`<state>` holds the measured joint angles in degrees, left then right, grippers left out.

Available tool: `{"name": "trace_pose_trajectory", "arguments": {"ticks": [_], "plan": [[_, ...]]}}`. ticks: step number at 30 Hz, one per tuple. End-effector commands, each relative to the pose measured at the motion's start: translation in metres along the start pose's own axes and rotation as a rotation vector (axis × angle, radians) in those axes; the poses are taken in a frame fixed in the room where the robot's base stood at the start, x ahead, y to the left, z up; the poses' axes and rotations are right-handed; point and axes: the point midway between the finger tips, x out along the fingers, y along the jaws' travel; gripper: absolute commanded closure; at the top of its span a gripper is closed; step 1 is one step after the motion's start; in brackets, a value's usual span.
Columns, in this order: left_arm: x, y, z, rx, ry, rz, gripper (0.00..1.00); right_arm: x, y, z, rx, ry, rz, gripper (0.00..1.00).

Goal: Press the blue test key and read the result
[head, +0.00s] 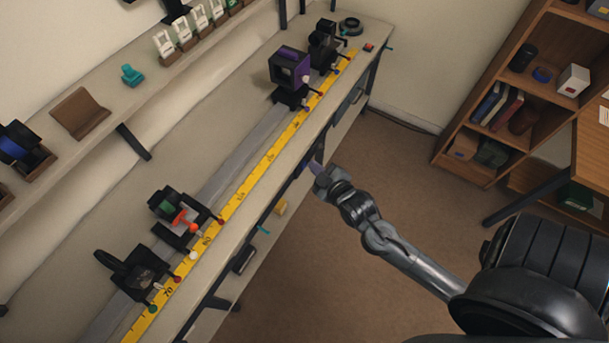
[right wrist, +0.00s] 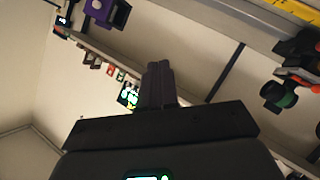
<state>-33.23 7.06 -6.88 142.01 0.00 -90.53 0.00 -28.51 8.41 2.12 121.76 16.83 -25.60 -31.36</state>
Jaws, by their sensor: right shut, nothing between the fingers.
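I cannot make out a blue test key for certain in either view. My right gripper (head: 316,166) is beside the front edge of the long bench (head: 376,30), near its middle. Its fingers are shut together and empty, as the right wrist view also shows (right wrist: 158,72). A small dark bluish patch shows at the bench front just left of the fingertips; I cannot tell what it is. A small red button (head: 369,46) sits at the far end of the bench. My left gripper is out of view.
A yellow scale (head: 262,165) runs along the bench. A purple-and-black box (head: 289,68) stands on the rail at the far part, with a green-and-orange holder (head: 175,212) nearer. A wall shelf (head: 143,97) runs above. Shelves (head: 470,130) stand right; floor between is clear.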

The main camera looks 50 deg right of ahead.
Motion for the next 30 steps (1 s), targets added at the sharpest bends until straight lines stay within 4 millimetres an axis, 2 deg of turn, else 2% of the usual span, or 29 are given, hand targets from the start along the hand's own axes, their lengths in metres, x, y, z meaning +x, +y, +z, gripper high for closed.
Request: {"name": "trace_pose_trajectory", "arguments": {"ticks": [1,17,30], "plan": [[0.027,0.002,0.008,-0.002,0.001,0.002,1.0,0.014,-0.009,0.023,-0.011,0.011,0.03,1.0],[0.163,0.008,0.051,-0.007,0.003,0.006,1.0,0.091,-0.019,0.146,-0.12,0.082,0.304,1.0],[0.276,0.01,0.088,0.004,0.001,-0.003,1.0,0.146,-0.044,0.248,-0.146,0.077,0.435,1.0]]}}
